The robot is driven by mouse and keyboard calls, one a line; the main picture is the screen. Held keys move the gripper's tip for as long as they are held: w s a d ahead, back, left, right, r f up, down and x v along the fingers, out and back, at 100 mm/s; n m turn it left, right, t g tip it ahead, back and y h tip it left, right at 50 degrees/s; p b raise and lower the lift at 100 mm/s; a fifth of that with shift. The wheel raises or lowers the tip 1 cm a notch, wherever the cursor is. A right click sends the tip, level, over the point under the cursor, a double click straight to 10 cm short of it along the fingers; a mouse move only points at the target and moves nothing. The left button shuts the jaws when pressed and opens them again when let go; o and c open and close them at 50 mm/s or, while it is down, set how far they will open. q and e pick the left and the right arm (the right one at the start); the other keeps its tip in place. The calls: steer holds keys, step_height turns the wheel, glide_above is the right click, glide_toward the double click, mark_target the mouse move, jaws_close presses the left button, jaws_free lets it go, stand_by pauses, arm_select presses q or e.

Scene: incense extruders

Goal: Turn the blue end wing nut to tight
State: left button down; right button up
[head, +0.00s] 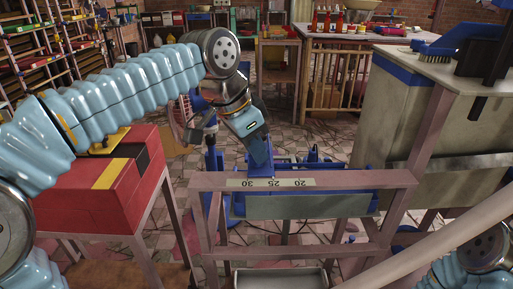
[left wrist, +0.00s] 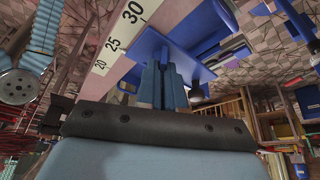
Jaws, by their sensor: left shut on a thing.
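My left gripper (head: 261,166) points down at the near end of the blue extruder (head: 325,164), behind the frame bar with the number strip (head: 270,183). In the left wrist view its two fingers (left wrist: 166,68) are close together, shut on a small part at the blue extruder's end. From its place I take this part to be the blue end wing nut. The fingers hide nearly all of it, so its angle and tightness cannot be seen. A blue plate (left wrist: 147,43) shows just beside the fingertips. My right gripper is out of view.
The metal frame (head: 380,180) stands around the extruder, with a grey trough (head: 280,278) below. A red box (head: 105,178) on a stand is at left. A large grey bin (head: 400,130) is at right, beside a shelf with a blue brush (head: 437,47).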

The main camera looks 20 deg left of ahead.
arm_select(q)
steer(key=shift+w+a+m+g+h, duration=0.1)
steer(key=shift+m+g+h, duration=0.2)
steer(key=shift+m, duration=0.8)
steer(key=shift+m+g+h, duration=0.2)
steer(key=shift+m+g, duration=0.2)
steer(key=shift+m, duration=0.7)
steer(key=c, duration=1.3)
jaws_free()
steer(key=shift+o, duration=0.2)
steer(key=shift+r, duration=0.1)
steer(key=v, duration=1.3)
steer(key=shift+r, duration=0.3)
steer(key=shift+a, duration=0.15)
